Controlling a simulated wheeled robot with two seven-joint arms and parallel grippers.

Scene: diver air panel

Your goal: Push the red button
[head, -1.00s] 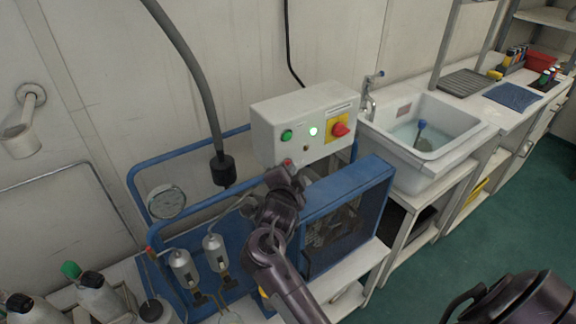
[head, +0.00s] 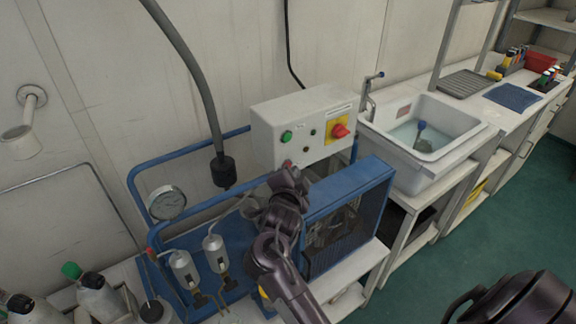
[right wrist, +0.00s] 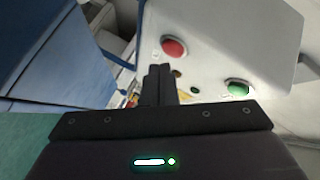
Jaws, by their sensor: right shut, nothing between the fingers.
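The red button (head: 287,163) sits low on the front of the pale control box, just above my right gripper in the head view. It shows as a round red button in a pale ring in the right wrist view (right wrist: 173,48). My right gripper (head: 290,170) is shut and empty, with its fingertips (right wrist: 160,68) close to the red button. I cannot tell whether they touch it. A green button (head: 287,136) is above the red one and also shows in the right wrist view (right wrist: 238,88). My left gripper is not in view.
The control box (head: 265,137) also carries a red knob (head: 340,130) on a yellow plate and a dark lamp (head: 313,132). A blue frame (head: 345,190) stands below it. A gauge (head: 167,202) is at left, a sink (head: 455,125) at right.

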